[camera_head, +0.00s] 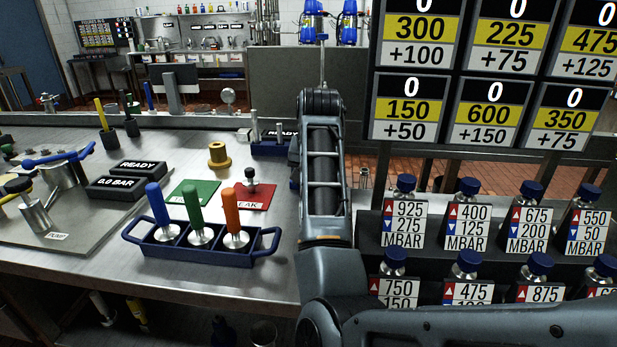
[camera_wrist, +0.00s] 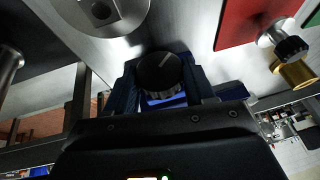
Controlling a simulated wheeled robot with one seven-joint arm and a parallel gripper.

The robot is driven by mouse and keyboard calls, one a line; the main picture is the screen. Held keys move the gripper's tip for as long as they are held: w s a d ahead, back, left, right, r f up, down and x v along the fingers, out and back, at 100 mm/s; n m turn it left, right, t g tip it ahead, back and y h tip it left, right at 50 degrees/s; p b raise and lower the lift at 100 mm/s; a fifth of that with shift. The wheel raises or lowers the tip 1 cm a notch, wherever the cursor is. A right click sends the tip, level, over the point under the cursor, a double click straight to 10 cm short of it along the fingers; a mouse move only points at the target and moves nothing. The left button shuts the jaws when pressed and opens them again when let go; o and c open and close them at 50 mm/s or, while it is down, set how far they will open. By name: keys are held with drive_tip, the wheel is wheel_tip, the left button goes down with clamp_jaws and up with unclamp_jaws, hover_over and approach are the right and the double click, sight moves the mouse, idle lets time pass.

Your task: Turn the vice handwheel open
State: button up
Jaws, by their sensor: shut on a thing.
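In the wrist view a round black knob with a pale line on its face, which looks like the vice handwheel (camera_wrist: 161,73), sits between the two fingers of my gripper (camera_wrist: 160,84). The gripper is shut on it, one finger on each side. A blue part shows just below the knob. In the head view the blue vice (camera_head: 268,148) stands at the back of the steel bench, beside a black READY sign. My arm hides the handwheel and my gripper there.
A red mat (camera_head: 257,201) with a small black-knobbed fitting and a green mat (camera_head: 186,194) lie in front of the vice. A brass fitting (camera_head: 219,155) stands nearby. A blue rack (camera_head: 180,250) holds three coloured-handled tools. Labelled bottles stand on tiers at right.

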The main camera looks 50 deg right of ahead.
drive_tip(key=c, duration=0.3)
drive_tip(key=shift+r+p, duration=0.1)
drive_tip(key=shift+p, duration=0.2)
drive_tip(key=g+h+p, duration=0.1)
drive_tip(key=p, duration=0.1)
drive_tip(key=shift+w+a+r+p, duration=0.1)
drive_tip(key=shift+r+p, duration=0.1)
drive_tip(key=shift+p, duration=0.15)
drive_tip(key=shift+n+g+h+p, duration=0.45)
drive_tip(key=shift+g+p, duration=0.25)
drive_tip(key=shift+p, duration=0.35)
drive_tip(key=shift+w+a+f+n+g+h+p, duration=0.1)
drive_tip(key=shift+w+f+n+g+h+p, duration=0.05)
drive_tip(key=shift+g+h+p, duration=0.4)
drive_tip(key=shift+w+a+f+n+g+h+p, duration=0.15)
drive_tip(key=shift+g+h+p, duration=0.2)
drive_tip(key=shift+g+h, duration=0.25)
drive_tip(key=shift+w+f+n+g+h, duration=0.15)
drive_tip(key=shift+n+g+h, duration=0.1)
drive_tip(key=shift+g+h, duration=0.6)
drive_tip(key=shift+g, duration=0.3)
drive_tip(key=o, duration=1.1)
drive_tip(key=shift+c, duration=0.2)
